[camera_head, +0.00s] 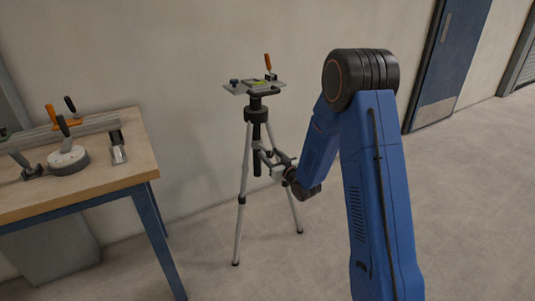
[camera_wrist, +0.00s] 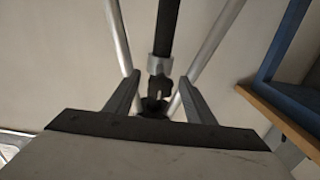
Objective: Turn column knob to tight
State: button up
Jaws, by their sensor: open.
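A tripod (camera_head: 241,190) stands upright on the floor, with its dark centre column (camera_head: 257,163) between silver legs. The wrist view shows my two grey fingers (camera_wrist: 160,90) spread apart. A dark, lobed column knob (camera_wrist: 158,88) lies between them in the picture, beside a grey collar (camera_wrist: 159,66) on the column (camera_wrist: 166,27). I see no finger clearly touching the knob, and I cannot tell its depth between them. In the head view the knob is too small and covered to make out.
A flat plate (camera_head: 254,88) with an orange-handled clamp (camera_head: 268,64) tops the tripod. A wooden workbench (camera_head: 100,179) with clamps stands at the left. A wall is behind; a blue door (camera_head: 447,62) is at the back right.

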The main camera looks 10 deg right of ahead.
jog(key=shift+c, duration=0.5)
jog(key=c, duration=0.9)
jog(key=shift+m, duration=0.4)
jog(key=m, duration=0.3)
jog(key=shift+m, duration=0.4)
jog(key=m, duration=1)
jog(key=shift+m, duration=2.7)
jog(key=shift+f, duration=0.1)
